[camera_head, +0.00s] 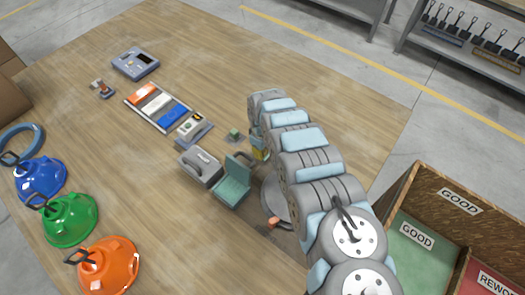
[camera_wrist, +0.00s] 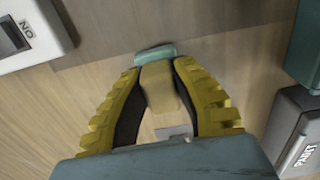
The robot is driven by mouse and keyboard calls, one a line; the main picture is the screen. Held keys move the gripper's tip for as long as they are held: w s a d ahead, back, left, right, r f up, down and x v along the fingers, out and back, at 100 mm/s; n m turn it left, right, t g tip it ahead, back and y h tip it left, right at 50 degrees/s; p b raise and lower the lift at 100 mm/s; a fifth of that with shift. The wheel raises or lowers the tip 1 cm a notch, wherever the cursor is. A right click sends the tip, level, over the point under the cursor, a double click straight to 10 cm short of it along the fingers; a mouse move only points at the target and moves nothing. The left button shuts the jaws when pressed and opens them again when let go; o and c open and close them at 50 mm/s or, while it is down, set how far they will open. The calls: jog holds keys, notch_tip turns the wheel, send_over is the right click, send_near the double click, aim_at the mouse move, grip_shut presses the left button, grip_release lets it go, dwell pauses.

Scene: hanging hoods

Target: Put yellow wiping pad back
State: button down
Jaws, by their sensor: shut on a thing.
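My gripper (camera_wrist: 160,85) is closed on a tan-yellow block, the yellow wiping pad (camera_wrist: 160,88), which sits between its two yellow ribbed fingers in the wrist view. A teal piece (camera_wrist: 155,54) shows just beyond the pad; I cannot tell whether they touch. A small pale grey plate (camera_wrist: 175,132) lies below the pad in the picture. In the head view my gripper (camera_head: 259,153) is largely hidden by my arm, and the pad cannot be made out. A small green block (camera_head: 234,133) on a grey plate stands just left of the gripper.
A grey box (camera_head: 201,167) and an open teal case (camera_head: 233,182) stand close to the gripper. The table's upper right is clear.

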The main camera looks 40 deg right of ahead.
jog(key=shift+f, duration=0.35)
jog(key=c, duration=0.9)
grip_release()
jog(key=shift+w+d+r, duration=0.1)
jog(key=shift+r, duration=0.6)
notch_tip(320, 180, up, 2)
jog(key=shift+r, duration=4.3)
